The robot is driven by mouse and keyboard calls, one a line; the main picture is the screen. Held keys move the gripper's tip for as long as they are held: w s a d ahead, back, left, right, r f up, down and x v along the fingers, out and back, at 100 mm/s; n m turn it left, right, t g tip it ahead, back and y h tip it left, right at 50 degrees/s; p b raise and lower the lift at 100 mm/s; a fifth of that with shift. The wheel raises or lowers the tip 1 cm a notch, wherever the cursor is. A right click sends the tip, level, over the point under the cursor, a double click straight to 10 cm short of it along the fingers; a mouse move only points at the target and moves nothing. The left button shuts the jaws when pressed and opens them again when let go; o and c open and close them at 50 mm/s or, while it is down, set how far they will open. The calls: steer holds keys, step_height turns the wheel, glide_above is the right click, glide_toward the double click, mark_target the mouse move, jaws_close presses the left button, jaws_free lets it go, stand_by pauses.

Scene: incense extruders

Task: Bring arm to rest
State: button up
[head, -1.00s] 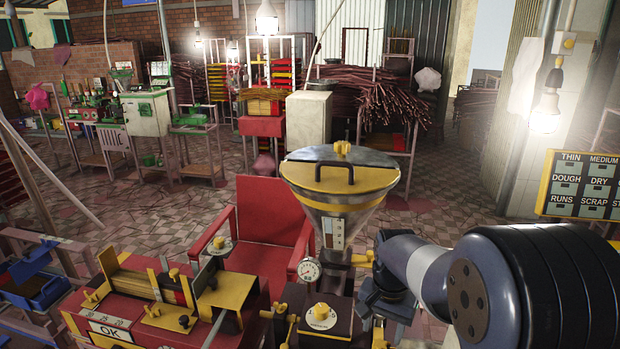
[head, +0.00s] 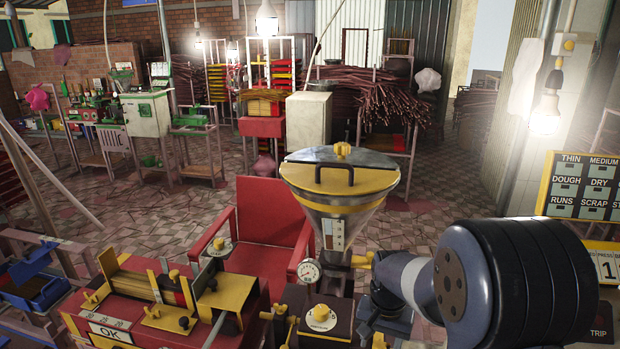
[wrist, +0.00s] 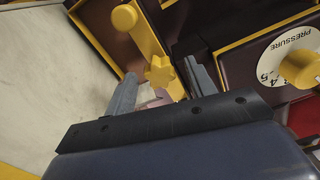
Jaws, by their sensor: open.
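My gripper (wrist: 163,86) shows in the wrist view with its two grey fingers apart. A yellow star-shaped knob (wrist: 160,72) lies beyond the gap between the fingers; I see no thing clamped there. In the head view my arm is folded at the lower right, beside the extruder (head: 338,195) with its yellow-lidded metal hopper. The gripper itself is hidden in the head view. The extruder's dark pressure panel (head: 322,318) with a yellow knob stands left of my arm. The pressure dial (wrist: 292,66) also shows at the right of the wrist view.
A red machine bench with an OK plate (head: 110,331) stands at the lower left. A red chair (head: 262,225) is behind the extruder. A label board (head: 582,188) and a lit hanging bulb (head: 545,120) are at the right. The tiled floor beyond is largely clear.

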steer(key=n, duration=0.5)
steer(key=shift+n, duration=0.3)
steer(key=n, duration=0.5)
steer(key=shift+n+p, duration=0.3)
step_height(320, 180, up, 10)
steer(key=shift+r, duration=0.25)
